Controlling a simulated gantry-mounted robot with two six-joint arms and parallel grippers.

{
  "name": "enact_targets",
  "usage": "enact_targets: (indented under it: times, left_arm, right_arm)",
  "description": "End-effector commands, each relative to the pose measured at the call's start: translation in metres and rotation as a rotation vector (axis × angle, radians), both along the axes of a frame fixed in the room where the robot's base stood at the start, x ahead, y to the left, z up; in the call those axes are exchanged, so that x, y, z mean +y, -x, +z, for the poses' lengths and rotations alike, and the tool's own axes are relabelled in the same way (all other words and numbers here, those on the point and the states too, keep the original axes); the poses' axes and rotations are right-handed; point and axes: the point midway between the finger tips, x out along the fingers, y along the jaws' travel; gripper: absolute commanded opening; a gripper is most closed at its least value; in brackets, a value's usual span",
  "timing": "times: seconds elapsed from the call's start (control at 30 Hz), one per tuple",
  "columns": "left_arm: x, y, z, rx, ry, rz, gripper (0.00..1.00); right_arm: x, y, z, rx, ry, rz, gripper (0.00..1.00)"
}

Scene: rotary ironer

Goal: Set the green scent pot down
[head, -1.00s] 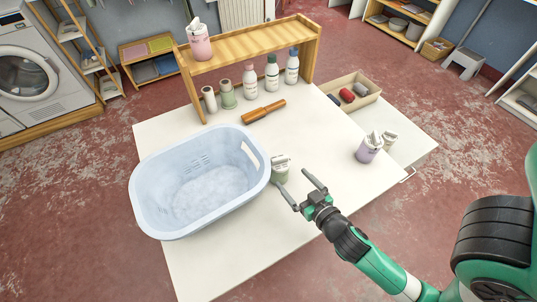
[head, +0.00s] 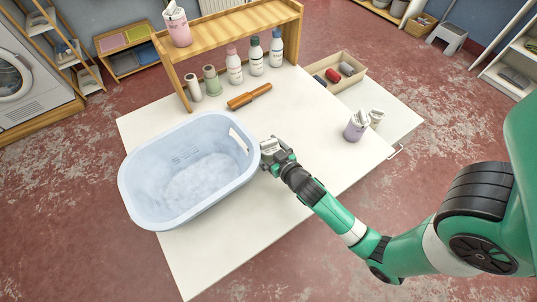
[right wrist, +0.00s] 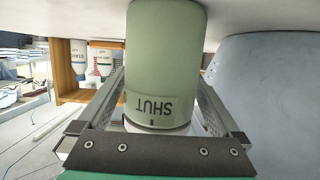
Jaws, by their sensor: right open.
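The green scent pot (head: 268,147) stands on the white table (head: 225,265), close to the right side of the blue basket (head: 130,195). My right gripper (head: 270,157) is at the pot and partly hides it in the head view. In the right wrist view the pot (right wrist: 160,60) fills the middle and its label reads SHUT, upside down. The open fingers of the gripper (right wrist: 160,85) lie one on each side of it. I cannot tell whether either finger touches it. My left gripper is not in view.
The basket wall (right wrist: 270,100) is close beside the right finger in the wrist view. A wooden shelf (head: 230,25) with several bottles stands at the back. A lilac pot (head: 355,127) stands at the right. The front of the table is clear.

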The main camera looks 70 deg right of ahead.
Motion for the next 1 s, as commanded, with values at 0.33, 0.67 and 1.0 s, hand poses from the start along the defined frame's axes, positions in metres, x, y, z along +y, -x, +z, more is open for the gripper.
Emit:
enact_targets:
  times: [0.33, 0.67, 1.0]
  left_arm:
    - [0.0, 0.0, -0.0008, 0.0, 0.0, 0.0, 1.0]
    - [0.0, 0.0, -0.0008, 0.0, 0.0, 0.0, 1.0]
    - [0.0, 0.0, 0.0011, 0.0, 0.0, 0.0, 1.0]
  right_arm:
    - [-0.0046, -0.0065, -0.0027, 0.001, -0.001, 0.001, 0.91]
    - [-0.0045, -0.0064, -0.0025, 0.0, 0.0, 0.001, 0.32]
    - [-0.0044, -0.0066, -0.0002, -0.001, 0.0, 0.001, 0.21]
